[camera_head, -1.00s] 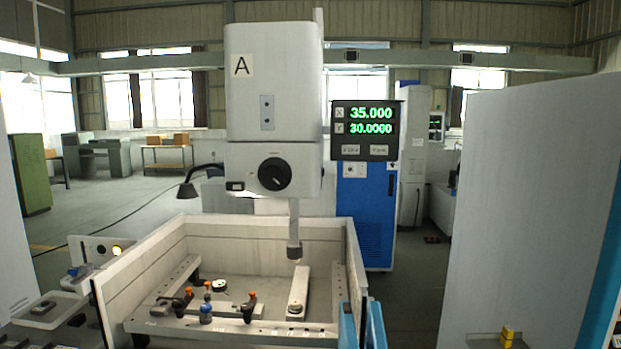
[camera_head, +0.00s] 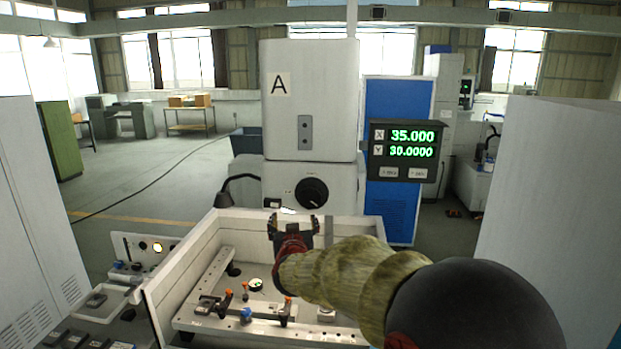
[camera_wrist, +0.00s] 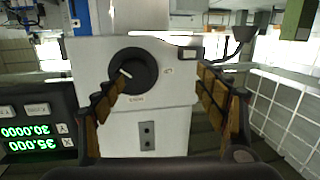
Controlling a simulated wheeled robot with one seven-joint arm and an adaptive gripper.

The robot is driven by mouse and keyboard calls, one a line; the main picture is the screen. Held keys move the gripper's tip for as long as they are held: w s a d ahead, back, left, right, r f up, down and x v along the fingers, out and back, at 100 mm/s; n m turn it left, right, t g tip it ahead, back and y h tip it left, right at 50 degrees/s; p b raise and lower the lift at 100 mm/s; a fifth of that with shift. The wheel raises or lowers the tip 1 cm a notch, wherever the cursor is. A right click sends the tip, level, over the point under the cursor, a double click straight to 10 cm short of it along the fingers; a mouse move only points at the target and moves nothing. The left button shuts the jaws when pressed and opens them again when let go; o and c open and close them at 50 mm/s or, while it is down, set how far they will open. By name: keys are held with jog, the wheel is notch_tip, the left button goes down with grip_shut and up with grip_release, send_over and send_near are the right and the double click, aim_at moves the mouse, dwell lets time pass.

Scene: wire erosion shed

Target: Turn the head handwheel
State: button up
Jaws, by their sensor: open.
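The head handwheel (camera_head: 312,193) is a round black knob with a white mark, on the front of the white machine head (camera_head: 310,100) lettered A. My gripper (camera_head: 293,222) is in front of the machine head, a little below and left of the handwheel in the head view. In the upside-down wrist view, the handwheel (camera_wrist: 133,70) lies ahead, left of the middle between my open fingers (camera_wrist: 158,82). The left finger overlaps the wheel's edge in that picture; I cannot tell any contact. The jaws are empty.
A black display (camera_head: 404,150) reads X 35.000, Y 30.0000, right of the head. Below my arm is the white-walled work tank (camera_head: 190,258) with clamps inside. A dark curved lamp (camera_head: 226,196) stands left of the handwheel. A grey cabinet (camera_head: 555,200) stands on the right.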

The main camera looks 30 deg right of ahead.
aim_at(310, 201)
jog(key=d+h, duration=0.1)
jog(key=w+d+r+m+h+p, duration=0.1)
jog(key=d, duration=0.1)
jog(key=w+d+r+h+p, duration=0.1)
jog(key=d, duration=0.1)
jog(key=shift+d, duration=0.1)
jog(key=x, duration=0.7)
jog(key=shift+w+d+p, duration=0.15)
jog(key=shift+p, duration=0.2)
jog(key=shift+c, duration=0.9)
jog(key=c, duration=1)
jog(key=shift+f, duration=0.1)
